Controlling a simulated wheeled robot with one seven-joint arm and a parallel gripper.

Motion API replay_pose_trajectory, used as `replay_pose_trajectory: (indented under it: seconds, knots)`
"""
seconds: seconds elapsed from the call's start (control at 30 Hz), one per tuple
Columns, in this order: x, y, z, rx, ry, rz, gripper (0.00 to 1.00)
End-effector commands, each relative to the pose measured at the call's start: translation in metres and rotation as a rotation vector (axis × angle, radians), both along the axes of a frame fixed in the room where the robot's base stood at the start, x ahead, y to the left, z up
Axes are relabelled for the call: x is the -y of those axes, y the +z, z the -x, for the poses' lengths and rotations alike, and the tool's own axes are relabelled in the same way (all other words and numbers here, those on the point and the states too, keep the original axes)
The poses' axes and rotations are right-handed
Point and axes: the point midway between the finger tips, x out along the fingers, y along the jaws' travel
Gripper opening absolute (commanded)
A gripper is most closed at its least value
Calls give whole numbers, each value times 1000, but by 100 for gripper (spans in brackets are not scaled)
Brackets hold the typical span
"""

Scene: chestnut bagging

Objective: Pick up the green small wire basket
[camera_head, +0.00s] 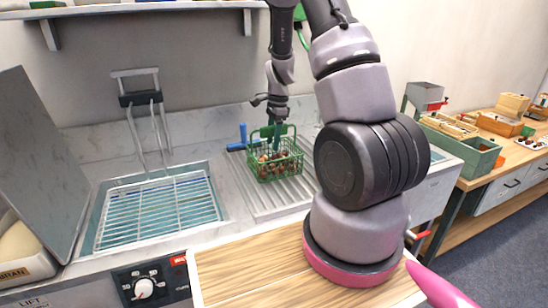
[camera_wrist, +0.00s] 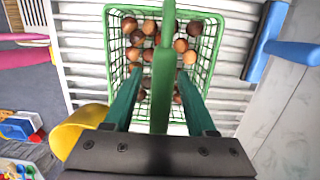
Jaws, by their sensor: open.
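The green small wire basket (camera_head: 274,163) stands upright on the ridged metal drainer, with several brown chestnuts inside. It fills the middle of the wrist view (camera_wrist: 214,60), where its green handle (camera_wrist: 165,60) runs lengthwise over the chestnuts. My gripper (camera_head: 277,128) is above the basket, pointing down. In the wrist view my gripper (camera_wrist: 158,85) has its two green fingers apart, one on each side of the handle. My gripper's tips partly hide the basket's contents.
A blue-handled tool (camera_head: 243,138) lies just behind the basket. To the left is a sink basin with a wire rack (camera_head: 158,210) and an upright metal-handled frame (camera_head: 150,98). The ridged drainer (camera_head: 262,200) is bare in front of the basket. A wooden bench (camera_head: 510,150) holds boxes at right.

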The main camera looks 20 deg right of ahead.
Motion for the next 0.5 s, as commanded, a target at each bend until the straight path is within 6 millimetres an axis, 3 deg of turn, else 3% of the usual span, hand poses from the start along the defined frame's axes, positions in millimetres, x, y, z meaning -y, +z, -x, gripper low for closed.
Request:
replay_pose_trajectory:
  seconds: [0.2, 0.33, 0.37, 0.5]
  knots:
    - [0, -1, 0, 1, 1, 0, 56]
    - [0, -1, 0, 1, 1, 0, 7]
    - [0, -1, 0, 1, 0, 0, 0]
    - [0, 0, 0, 1, 0, 0, 0]
